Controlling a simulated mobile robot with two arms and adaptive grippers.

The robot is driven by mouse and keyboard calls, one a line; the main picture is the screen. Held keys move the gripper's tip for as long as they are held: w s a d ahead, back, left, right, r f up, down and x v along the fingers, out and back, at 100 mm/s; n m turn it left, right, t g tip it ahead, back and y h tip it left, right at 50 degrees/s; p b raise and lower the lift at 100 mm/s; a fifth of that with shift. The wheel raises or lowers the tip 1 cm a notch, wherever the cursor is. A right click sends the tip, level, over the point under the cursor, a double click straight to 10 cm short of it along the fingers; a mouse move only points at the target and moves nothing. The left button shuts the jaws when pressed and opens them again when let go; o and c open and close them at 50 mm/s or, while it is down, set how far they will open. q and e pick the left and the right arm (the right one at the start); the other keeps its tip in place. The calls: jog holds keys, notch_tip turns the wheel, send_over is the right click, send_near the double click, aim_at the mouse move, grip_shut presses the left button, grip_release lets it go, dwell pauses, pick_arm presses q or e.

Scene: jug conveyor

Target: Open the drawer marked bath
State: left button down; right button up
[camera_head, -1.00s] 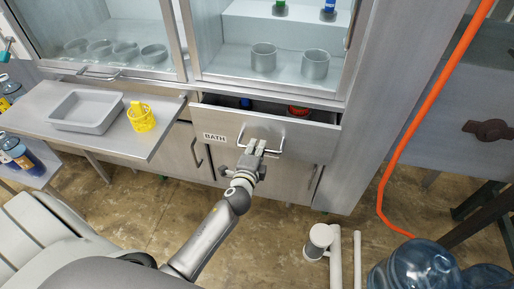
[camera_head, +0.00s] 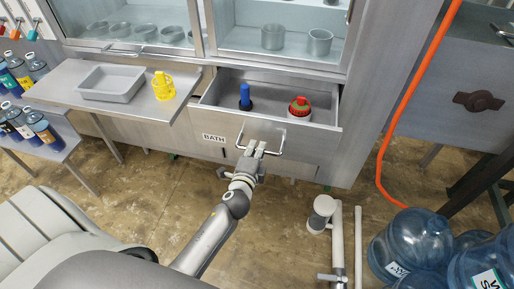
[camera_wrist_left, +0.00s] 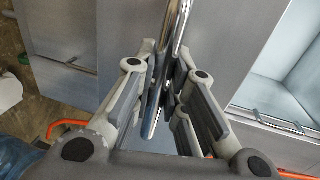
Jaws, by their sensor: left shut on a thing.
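The drawer marked BATH (camera_head: 300,138) is a grey metal drawer below the glass-fronted cabinet, and it stands well out from the cabinet in the head view. Its label (camera_head: 213,138) is at the left of its front. My left gripper (camera_head: 256,147) is shut on the drawer's handle (camera_head: 279,152), a chrome bar. In the left wrist view the handle (camera_wrist_left: 178,40) runs between the fingers of my left gripper (camera_wrist_left: 165,90). Inside the drawer are a blue object (camera_head: 245,97) on a dark base and a red and white object (camera_head: 299,107). My right gripper is not in view.
Bottles (camera_head: 45,133) stand at far left. Large blue jugs (camera_head: 410,240) and white pipes (camera_head: 338,245) are at lower right. An orange hose (camera_head: 409,105) hangs at right.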

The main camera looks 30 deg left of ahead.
pick_arm(q)
jog(key=shift+s, duration=0.1)
jog(key=c, duration=1.5)
grip_release()
jog(key=shift+o, duration=0.2)
jog(key=v, duration=1.2)
jog(key=shift+f, duration=0.1)
